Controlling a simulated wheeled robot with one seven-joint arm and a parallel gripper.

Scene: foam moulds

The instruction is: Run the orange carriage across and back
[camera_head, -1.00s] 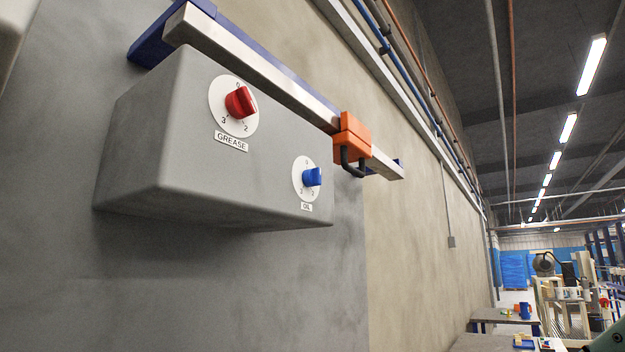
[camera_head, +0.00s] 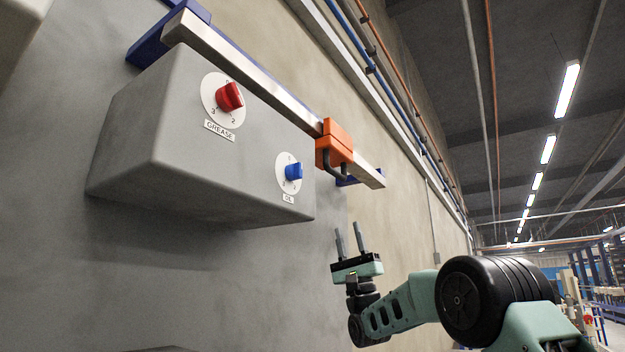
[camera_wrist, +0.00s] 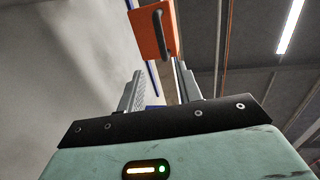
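The orange carriage (camera_head: 334,146) sits on a pale metal rail (camera_head: 250,72), toward the rail's right end. A black handle (camera_head: 334,166) hangs from the carriage's front. In the wrist view the carriage (camera_wrist: 153,30) is above and beyond the fingers, with its dark handle (camera_wrist: 159,34) facing me. My gripper (camera_head: 349,238) is below the carriage with its fingers pointing up. The fingers stand apart with nothing between them, and it touches neither the carriage nor the handle. It also shows in the wrist view (camera_wrist: 161,92).
A grey box (camera_head: 190,150) is mounted under the rail, with a red GREASE knob (camera_head: 230,97) and a blue OIL knob (camera_head: 293,172). Blue brackets (camera_head: 160,40) hold the rail to the wall. Pipes run along the wall above. Space below the carriage is clear.

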